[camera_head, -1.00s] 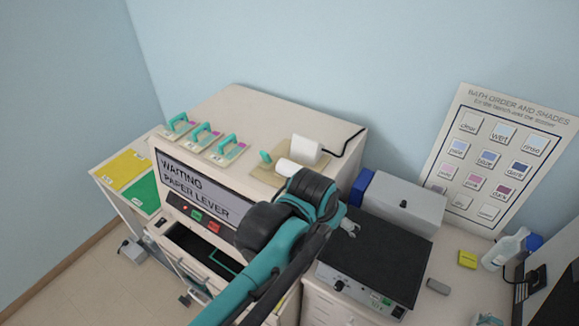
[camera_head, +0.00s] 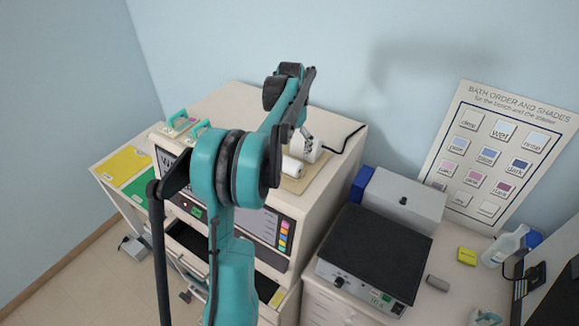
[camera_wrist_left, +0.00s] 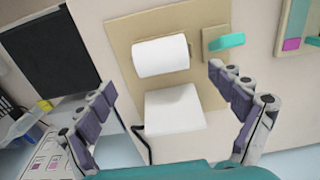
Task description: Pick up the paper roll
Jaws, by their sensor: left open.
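The paper roll (camera_wrist_left: 160,56) is a white cylinder lying on a beige plate (camera_wrist_left: 120,42) on top of the cabinet-like machine. In the head view, the roll (camera_head: 292,167) is partly hidden by my left arm. A white block (camera_wrist_left: 175,108) sits beside the roll, and a teal lever (camera_wrist_left: 226,42) is on its other side. My left gripper (camera_wrist_left: 161,82) is open and empty above the block and roll, with its fingers spread to either side. In the head view, my left gripper (camera_head: 304,138) is close to the block and seen only in part. My right gripper is not in view.
Teal-handled slide holders (camera_head: 182,123) stand on the machine top (camera_head: 225,100). A black cable (camera_head: 345,138) runs from the block. A black-topped device (camera_head: 375,255) and a grey box (camera_head: 405,203) stand to the right. A wall poster (camera_head: 500,155) is behind.

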